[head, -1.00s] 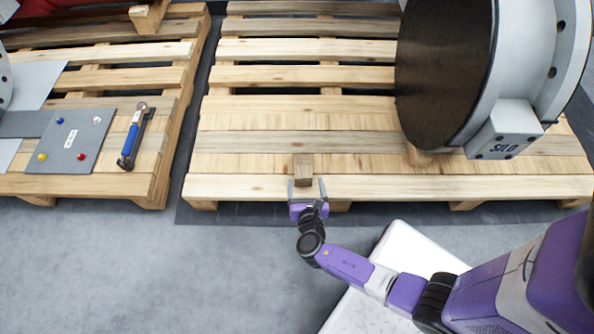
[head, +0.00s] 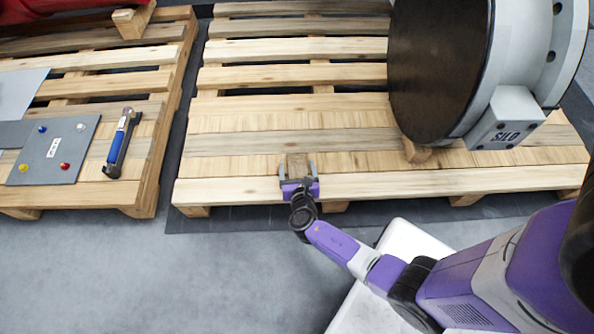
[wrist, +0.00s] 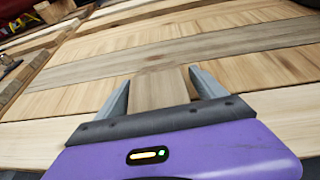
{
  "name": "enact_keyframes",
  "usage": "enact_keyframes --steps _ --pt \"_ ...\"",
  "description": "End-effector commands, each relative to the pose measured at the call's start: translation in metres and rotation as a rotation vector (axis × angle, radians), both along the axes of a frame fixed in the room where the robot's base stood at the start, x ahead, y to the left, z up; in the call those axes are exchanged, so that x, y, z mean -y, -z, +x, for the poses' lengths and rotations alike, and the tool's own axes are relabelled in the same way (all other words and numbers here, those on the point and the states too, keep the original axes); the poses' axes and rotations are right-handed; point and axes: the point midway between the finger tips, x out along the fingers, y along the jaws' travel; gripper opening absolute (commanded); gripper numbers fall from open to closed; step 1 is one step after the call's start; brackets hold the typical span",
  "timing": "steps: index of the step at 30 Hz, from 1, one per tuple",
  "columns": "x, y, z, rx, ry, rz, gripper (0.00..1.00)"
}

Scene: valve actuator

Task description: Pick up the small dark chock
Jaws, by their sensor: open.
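The small dark chock (head: 297,164) is a brown wooden block on the front boards of the right pallet. My gripper (head: 297,172) is open, with one finger on each side of the chock. In the wrist view the chock (wrist: 158,88) lies between the two grey fingers of my gripper (wrist: 160,92), and its near end is hidden by the gripper body. A narrow gap seems to show beside the fingers; I cannot tell whether either touches the chock.
A large round silo part (head: 440,70) stands on the pallet to the right, with a lighter wooden wedge (head: 416,151) under it. The left pallet (head: 150,150) carries a grey plate (head: 50,145) and a blue-handled tool (head: 120,145). The pallet boards around the chock are clear.

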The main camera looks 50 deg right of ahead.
Motion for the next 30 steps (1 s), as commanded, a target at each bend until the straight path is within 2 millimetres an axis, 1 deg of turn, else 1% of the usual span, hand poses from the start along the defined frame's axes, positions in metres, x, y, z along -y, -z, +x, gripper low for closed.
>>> enact_keyframes --steps 2,5,6,8,9,14,23,26,30 --pt "0.0 0.0 0.0 0.0 0.0 0.0 0.8" --pt "0.0 0.0 0.0 0.0 -0.001 0.0 0.62" --pt "0.0 0.0 0.0 0.0 -0.001 0.0 0.54" --pt "0.0 0.0 0.0 0.0 -0.001 0.0 0.43" --pt "-0.001 -0.001 0.0 0.0 -0.001 0.0 0.35" --pt "-0.001 0.0 0.0 0.0 -0.001 0.0 0.03" --pt "0.0 -0.003 0.0 0.002 -0.001 0.0 0.03" --pt "-0.001 -0.008 0.0 0.002 -0.001 -0.001 0.03" --pt "-0.001 -0.021 0.0 0.003 0.0 0.0 0.03"
